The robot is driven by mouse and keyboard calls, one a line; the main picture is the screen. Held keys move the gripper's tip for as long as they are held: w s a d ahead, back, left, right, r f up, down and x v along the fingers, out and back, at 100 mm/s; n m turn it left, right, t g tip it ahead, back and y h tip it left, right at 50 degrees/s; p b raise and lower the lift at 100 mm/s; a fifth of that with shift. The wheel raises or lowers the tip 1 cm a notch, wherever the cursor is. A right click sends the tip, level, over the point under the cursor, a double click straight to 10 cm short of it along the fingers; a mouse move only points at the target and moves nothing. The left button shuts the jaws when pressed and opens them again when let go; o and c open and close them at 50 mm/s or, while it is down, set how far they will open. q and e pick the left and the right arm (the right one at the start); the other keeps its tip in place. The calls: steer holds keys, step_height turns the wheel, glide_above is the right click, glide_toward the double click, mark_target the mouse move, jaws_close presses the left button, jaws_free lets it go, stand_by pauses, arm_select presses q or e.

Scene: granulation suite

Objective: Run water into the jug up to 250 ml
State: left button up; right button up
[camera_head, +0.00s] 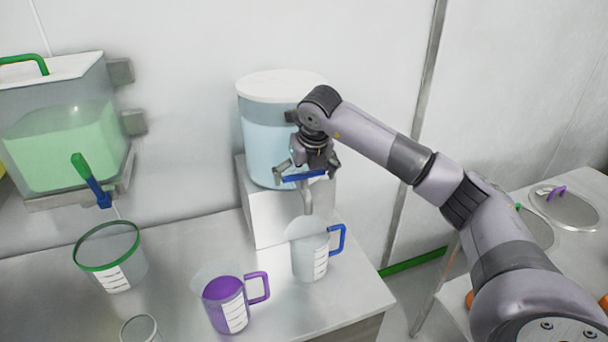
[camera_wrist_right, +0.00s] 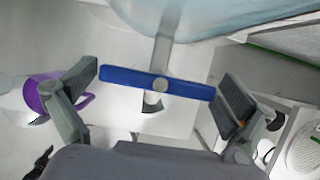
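The clear jug with a blue handle (camera_head: 312,260) stands upright on the bench, under the spout (camera_head: 307,200) of the water tank (camera_head: 262,150). White graduation marks show on its side; I cannot tell its water level. The tap's blue lever (camera_head: 304,176) lies crosswise above the spout. My right gripper (camera_head: 308,170) is at this lever. In the right wrist view the blue lever (camera_wrist_right: 130,77) spans the space between the two spread fingers of my right gripper (camera_wrist_right: 162,84), which do not look clamped on it. My left gripper is out of view.
A jug with purple liquid and a purple handle (camera_head: 228,303) stands left of the blue-handled jug. A green-rimmed container (camera_head: 110,262) sits under a green-liquid tank (camera_head: 65,145). A small clear vessel (camera_head: 140,330) is at the front. Round lids (camera_head: 568,208) lie on the right table.

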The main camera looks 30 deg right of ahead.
steer(key=c, duration=0.8)
steer(key=shift+n+y+b, duration=0.5)
steer(key=shift+n+b, duration=0.2)
steer(key=shift+n, duration=0.6)
steer(key=n+y, duration=0.1)
steer(key=n, duration=0.1)
steer(key=shift+n, duration=0.3)
steer(key=shift+r+n, duration=0.1)
steer(key=shift+n, duration=0.5)
steer(key=shift+r, duration=0.1)
steer(key=o, duration=0.9)
